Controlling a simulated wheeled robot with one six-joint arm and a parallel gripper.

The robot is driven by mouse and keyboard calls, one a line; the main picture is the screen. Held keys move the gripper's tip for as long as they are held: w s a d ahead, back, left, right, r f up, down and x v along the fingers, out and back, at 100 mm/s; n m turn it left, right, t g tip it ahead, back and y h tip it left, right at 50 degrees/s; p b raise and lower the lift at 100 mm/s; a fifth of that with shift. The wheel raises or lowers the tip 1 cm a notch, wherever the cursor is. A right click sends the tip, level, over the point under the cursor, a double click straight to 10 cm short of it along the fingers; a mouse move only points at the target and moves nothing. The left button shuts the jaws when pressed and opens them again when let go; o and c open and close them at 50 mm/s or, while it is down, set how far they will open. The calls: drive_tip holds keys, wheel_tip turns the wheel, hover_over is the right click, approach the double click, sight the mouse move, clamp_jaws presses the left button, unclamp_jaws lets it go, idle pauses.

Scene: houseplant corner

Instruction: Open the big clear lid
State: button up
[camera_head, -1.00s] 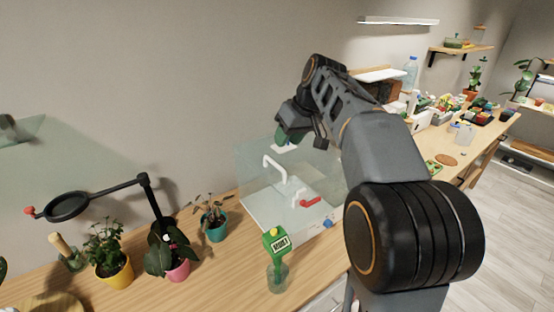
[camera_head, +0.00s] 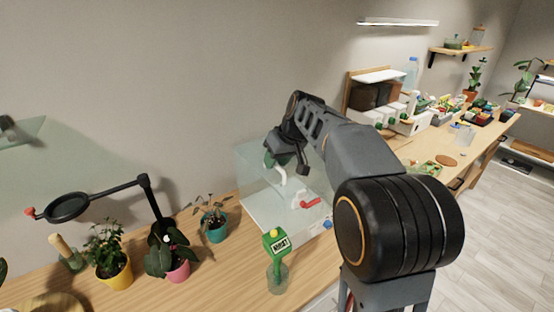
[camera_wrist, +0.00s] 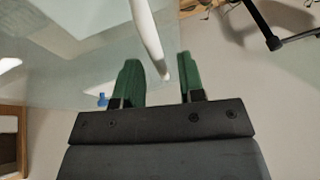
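The big clear lid (camera_head: 254,168) is part of a see-through box on the wooden table in the head view, and it looks closed. A white bar handle (camera_head: 280,172) stands on it; in the wrist view the handle (camera_wrist: 147,35) runs down between my green fingertips. My gripper (camera_head: 270,160) is at the handle. In the wrist view my gripper (camera_wrist: 160,82) is open, with one finger on each side of the handle's lower end and gaps visible. A red handle (camera_head: 311,203) shows at the box's front right.
Potted plants, including one in a teal pot (camera_head: 216,232), and a magnifier on a black arm (camera_head: 68,207) stand left. Shelves and boxes (camera_head: 375,97) are behind my arm.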

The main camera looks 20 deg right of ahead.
clamp_jaws()
idle(0.3)
